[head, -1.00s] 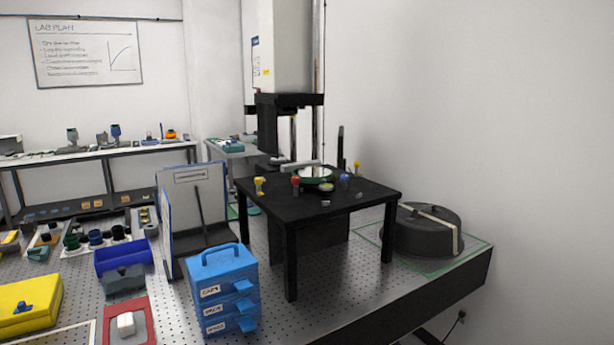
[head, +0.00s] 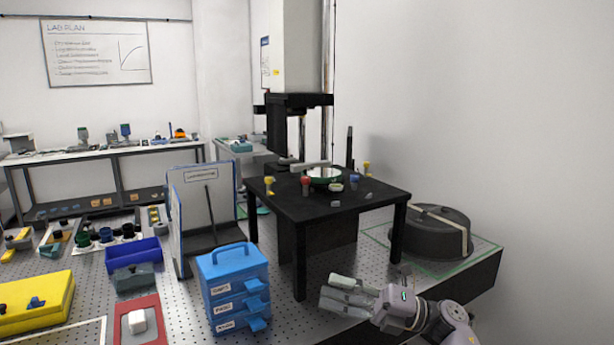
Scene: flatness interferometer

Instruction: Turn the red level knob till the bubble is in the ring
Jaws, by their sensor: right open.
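A blue knob (head: 354,181) and yellow knobs (head: 269,183) (head: 367,167) stand on the same table. My right gripper (head: 335,293) is low in front of the table, below its top and apart from the red knob. It is open and empty, its fingers pointing left. My left gripper is not in view.
A blue drawer box (head: 228,268) stands left of the table. A round dark case (head: 430,231) with a strap lies to the right. A tall column instrument (head: 298,50) rises behind the table.

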